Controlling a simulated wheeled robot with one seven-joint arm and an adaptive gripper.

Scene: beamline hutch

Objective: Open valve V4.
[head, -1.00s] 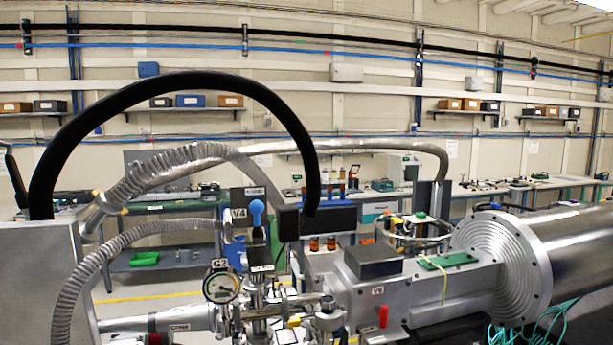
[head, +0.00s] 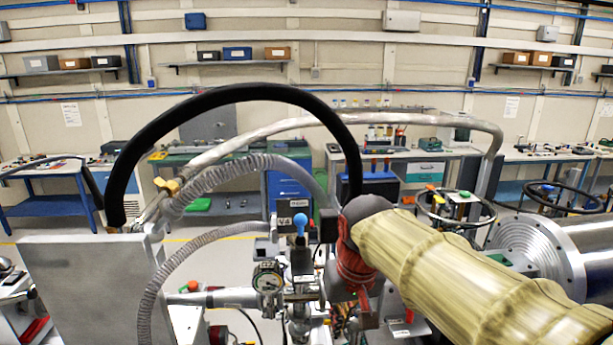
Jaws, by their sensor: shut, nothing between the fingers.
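Valve V4 has a bright blue rounded handle (head: 300,224) on a metal stem among the pipework in the middle of the head view. Its white V4 label (head: 284,222) is just left of the handle. My arm, in a beige sleeve with a red-brown cuff, comes in from the lower right and bends down right of the valve. My gripper (head: 366,312) shows small and partly hidden at the arm's lower end. It is shut and empty, below and right of the blue handle and apart from it.
A round pressure gauge (head: 268,279) is below left of the handle. A dark block (head: 328,225) stands close to its right. A black hose (head: 215,97) arches above, and a grey corrugated hose (head: 230,170) runs at left. A steel cylinder (head: 590,235) is at right.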

